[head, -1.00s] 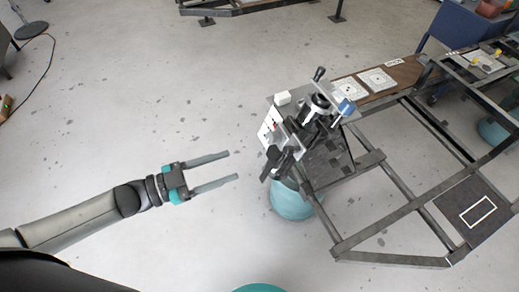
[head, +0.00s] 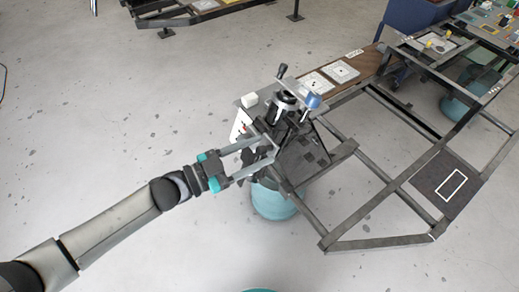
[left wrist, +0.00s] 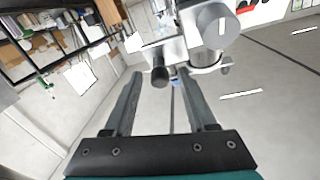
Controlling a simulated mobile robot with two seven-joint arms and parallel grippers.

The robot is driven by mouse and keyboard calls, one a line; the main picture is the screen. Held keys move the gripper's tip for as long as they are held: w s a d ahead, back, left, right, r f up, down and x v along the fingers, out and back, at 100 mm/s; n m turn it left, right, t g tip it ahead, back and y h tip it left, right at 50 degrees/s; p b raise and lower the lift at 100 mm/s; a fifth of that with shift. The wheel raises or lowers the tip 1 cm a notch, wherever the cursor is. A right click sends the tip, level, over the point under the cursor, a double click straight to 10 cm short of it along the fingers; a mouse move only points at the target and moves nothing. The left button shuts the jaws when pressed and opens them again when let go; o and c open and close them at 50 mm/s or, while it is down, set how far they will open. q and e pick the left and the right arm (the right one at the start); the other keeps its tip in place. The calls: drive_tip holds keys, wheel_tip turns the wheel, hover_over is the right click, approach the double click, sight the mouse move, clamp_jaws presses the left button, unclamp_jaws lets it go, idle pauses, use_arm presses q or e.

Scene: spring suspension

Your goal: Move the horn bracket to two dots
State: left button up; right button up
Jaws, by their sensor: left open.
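My left gripper (head: 264,152) is open, with its fingers at the near side of a dark and silver clamp-like assembly (head: 285,110) on the frame's corner. I cannot tell which part is the horn bracket. Two white plates, one nearer (head: 316,82) and one farther (head: 343,70), lie on a brown board (head: 366,62); their dot marks are too small to read. My right gripper is not in view.
A dark metal frame (head: 385,241) runs right of the assembly, with open gaps between its bars. A dark panel with a white rectangle outline (head: 430,190) lies at right. A teal drum (head: 273,203) stands under the corner. The floor at left is clear.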

use_arm(q)
drive_tip(key=shift+w+d, duration=0.25)
drive_tip(key=shift+d, duration=0.2)
clamp_jaws()
idle(1.2)
